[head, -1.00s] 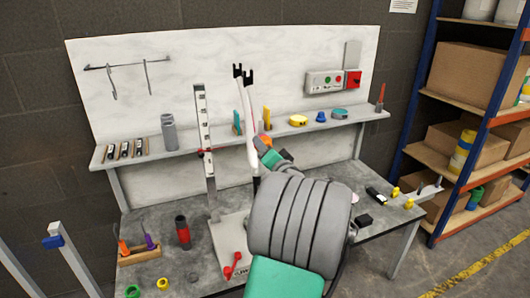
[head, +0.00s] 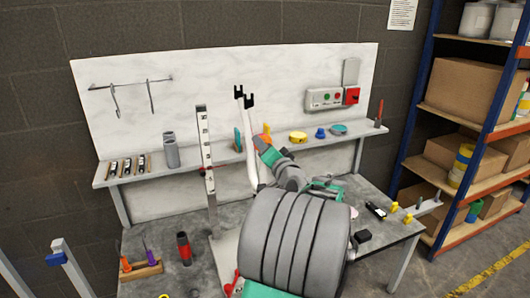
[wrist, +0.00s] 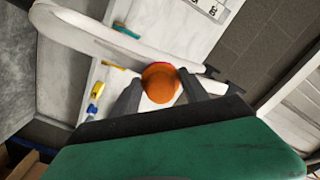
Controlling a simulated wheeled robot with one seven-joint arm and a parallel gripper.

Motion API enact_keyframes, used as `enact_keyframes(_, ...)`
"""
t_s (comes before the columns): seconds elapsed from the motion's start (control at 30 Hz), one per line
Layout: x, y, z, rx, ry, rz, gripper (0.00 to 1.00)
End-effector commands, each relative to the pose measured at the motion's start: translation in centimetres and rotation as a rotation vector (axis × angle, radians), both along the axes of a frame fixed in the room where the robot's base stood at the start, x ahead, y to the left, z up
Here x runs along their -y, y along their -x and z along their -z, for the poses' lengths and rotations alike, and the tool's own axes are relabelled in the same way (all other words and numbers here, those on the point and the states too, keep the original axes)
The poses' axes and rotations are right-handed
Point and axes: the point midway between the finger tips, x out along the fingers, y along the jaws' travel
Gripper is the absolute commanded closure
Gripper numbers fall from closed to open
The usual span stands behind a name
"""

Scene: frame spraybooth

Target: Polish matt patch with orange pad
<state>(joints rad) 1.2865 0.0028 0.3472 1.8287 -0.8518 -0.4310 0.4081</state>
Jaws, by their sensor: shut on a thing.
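My gripper (head: 264,141) is shut on the round orange pad (wrist: 160,82), seen between the two fingers in the wrist view. In the head view a bit of the orange pad (head: 265,129) shows at the fingertips. The white frame (head: 249,145) with dark forked ends stands on the bench, just left of my gripper. In the wrist view its white tube (wrist: 100,49) passes right behind the pad. I cannot tell whether the pad touches it. I cannot make out the matt patch. My arm hides part of the frame and its base.
An upright scale post (head: 206,150) stands left of the frame. The shelf (head: 185,164) behind holds small tools, a yellow tape (head: 298,137) and a teal disc (head: 338,130). A red-black bottle (head: 184,248) and a tool block (head: 141,270) stand on the bench's left.

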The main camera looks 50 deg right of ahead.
Motion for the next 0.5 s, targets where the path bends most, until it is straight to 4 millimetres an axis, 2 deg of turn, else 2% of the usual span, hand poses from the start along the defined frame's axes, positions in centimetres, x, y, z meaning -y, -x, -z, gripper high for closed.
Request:
enact_keyframes(0.07,0.0,0.0,-0.5,0.000,0.000,0.000,0.80)
enact_keyframes(0.27,0.1,-0.2,0.0,-0.001,0.000,0.001,0.80)
enact_keyframes(0.5,0.0,0.0,2.6,-0.001,-0.001,0.001,0.80)
